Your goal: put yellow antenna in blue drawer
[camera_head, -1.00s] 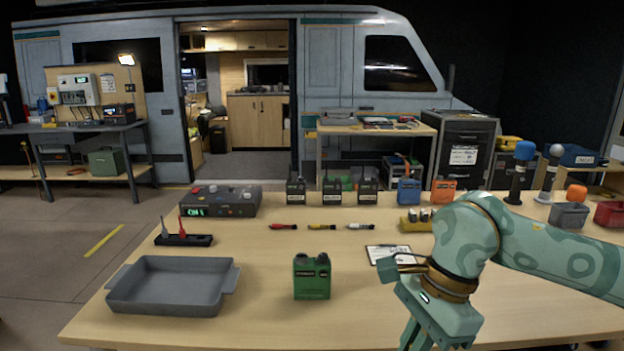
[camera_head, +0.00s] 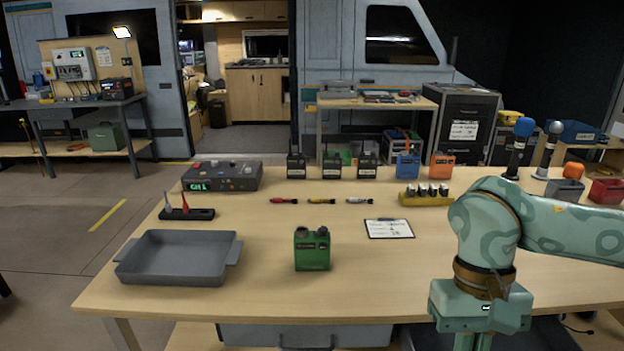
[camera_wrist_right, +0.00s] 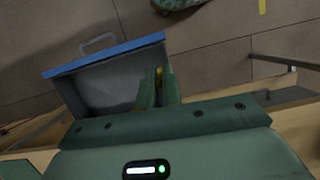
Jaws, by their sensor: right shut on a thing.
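My right gripper (camera_wrist_right: 160,84) is shut on a small yellow thing, likely the yellow antenna (camera_wrist_right: 160,71); only a bit of it shows between the fingertips. In the wrist view the drawer with the blue front (camera_wrist_right: 108,54) stands open, its grey inside visible. The fingers appear over the drawer's right side in that view; their height above its floor is unclear. In the head view the right gripper (camera_head: 477,338) points down at the table's front edge, its fingertips cut off by the frame. My left gripper is not in view.
A grey drawer (camera_head: 260,334) is closed under the table front. On the table (camera_head: 270,247) are a grey tray (camera_head: 171,278), a green radio (camera_head: 312,252), a black holder with white and red antennas (camera_head: 190,214), and a clipboard (camera_head: 389,229). Several radios line the back.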

